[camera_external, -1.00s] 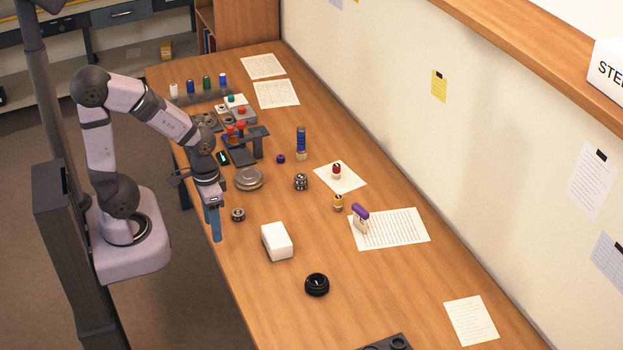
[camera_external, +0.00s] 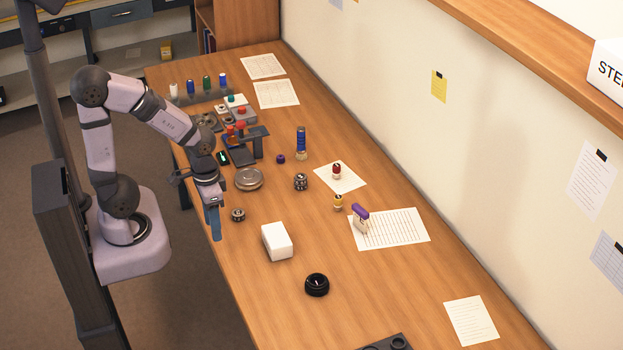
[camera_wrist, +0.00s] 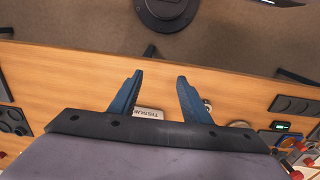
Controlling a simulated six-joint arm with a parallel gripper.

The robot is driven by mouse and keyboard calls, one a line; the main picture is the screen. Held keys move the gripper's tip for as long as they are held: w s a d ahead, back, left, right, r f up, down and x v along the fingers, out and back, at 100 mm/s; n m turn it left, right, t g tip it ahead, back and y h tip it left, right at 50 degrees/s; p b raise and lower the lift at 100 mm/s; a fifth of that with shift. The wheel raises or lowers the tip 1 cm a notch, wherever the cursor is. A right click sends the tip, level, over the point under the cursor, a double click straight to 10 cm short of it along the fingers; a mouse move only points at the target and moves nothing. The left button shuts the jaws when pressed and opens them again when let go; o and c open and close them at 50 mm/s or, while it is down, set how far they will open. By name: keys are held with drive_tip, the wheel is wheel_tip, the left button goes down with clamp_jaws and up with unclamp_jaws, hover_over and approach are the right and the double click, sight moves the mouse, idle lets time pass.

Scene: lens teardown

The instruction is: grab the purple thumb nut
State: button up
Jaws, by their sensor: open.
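A small purple thumb nut (camera_external: 281,159) sits on the wooden table in the external view, left of the blue bottle and beyond the round metal dish. My gripper (camera_external: 215,238) hangs at the table's near left edge, well apart from the nut, with its blue fingers pointing down. In the wrist view my gripper (camera_wrist: 160,80) shows two blue fingers spread apart with nothing between them. I cannot make out the purple nut in the wrist view.
A metal dish (camera_external: 249,179), a dark ring part (camera_external: 301,182) and a blue bottle (camera_external: 301,143) stand around the nut. A black stand (camera_external: 258,140) is to its left. A white box (camera_external: 277,241) and a black lens ring (camera_external: 317,285) lie nearer. Table between them is clear.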

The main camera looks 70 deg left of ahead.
drive_tip(key=shift+r, duration=0.1)
wheel_tip(320, 180, up, 5)
drive_tip(key=w+a+f+m+t+y+b, duration=0.2)
drive_tip(key=w+a+m+t+y+b, duration=0.6)
drive_tip(key=w+a+m, duration=1.75)
drive_tip(key=n+g+y+b, duration=0.2)
drive_tip(key=n+g+y, duration=0.1)
drive_tip(key=y, duration=0.1)
approach(280, 157)
drive_tip(key=shift+w+a+f, duration=0.1)
drive_tip(key=shift+w+a, duration=0.15)
drive_tip(key=shift+a, duration=0.2)
drive_tip(key=shift+f, duration=0.15)
drive_tip(key=shift+p+x, duration=1.15)
drive_tip(key=shift+x, duration=2.5)
